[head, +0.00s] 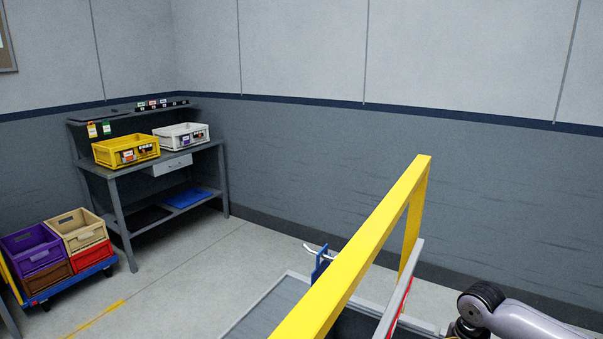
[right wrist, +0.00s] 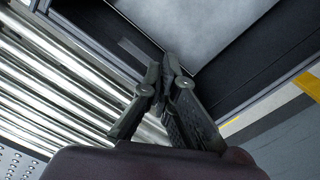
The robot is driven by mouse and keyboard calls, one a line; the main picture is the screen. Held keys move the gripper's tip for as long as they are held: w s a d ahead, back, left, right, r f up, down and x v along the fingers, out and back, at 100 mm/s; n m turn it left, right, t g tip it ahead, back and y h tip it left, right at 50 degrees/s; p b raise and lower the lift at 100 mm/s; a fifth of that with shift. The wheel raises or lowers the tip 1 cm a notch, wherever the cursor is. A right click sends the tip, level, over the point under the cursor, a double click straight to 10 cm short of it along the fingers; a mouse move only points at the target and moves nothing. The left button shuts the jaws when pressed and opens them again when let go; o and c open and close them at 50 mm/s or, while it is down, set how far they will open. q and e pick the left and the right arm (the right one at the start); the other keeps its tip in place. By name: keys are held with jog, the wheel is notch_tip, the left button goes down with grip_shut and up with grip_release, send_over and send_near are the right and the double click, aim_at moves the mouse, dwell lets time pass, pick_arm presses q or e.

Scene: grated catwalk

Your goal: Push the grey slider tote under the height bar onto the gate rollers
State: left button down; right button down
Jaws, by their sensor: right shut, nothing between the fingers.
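The yellow height bar (head: 360,245) rises across the lower middle of the head view, with a post at its far end. Below it is a grey, light-rimmed surface (head: 265,312), cut off by the lower edge; I cannot tell if this is the tote. In the right wrist view, a dark-walled container (right wrist: 205,82), seemingly the grey slider tote, lies beyond my right gripper (right wrist: 163,72). My right gripper is shut and empty, its tips close to the container's near corner; contact is unclear. Shiny gate rollers (right wrist: 60,85) run along the left. My left gripper is out of view.
A blue bracket (head: 319,264) with a pale handle stands beside the bar. A workbench (head: 190,160) holds a yellow crate (head: 125,160) and a white crate (head: 190,143). A blue cart (head: 70,284) with coloured crates is at left. Floor between is clear.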

jog(key=shift+f, duration=0.1)
notch_tip(320, 180, down, 5)
jog(key=shift+f+b, duration=0.15)
jog(key=shift+b, duration=0.3)
dwell(0.4)
jog(key=s+d+p, duration=0.6)
jog(key=s+d, duration=0.1)
jog(key=d, duration=0.4)
jog(key=s+d+p, duration=0.6)
jog(key=s+d, duration=0.1)
jog(key=d, duration=0.5)
jog(key=shift+s+d+p, duration=0.15)
jog(key=shift+s+p, duration=0.05)
jog(key=shift+p, duration=0.2)
dwell(1.6)
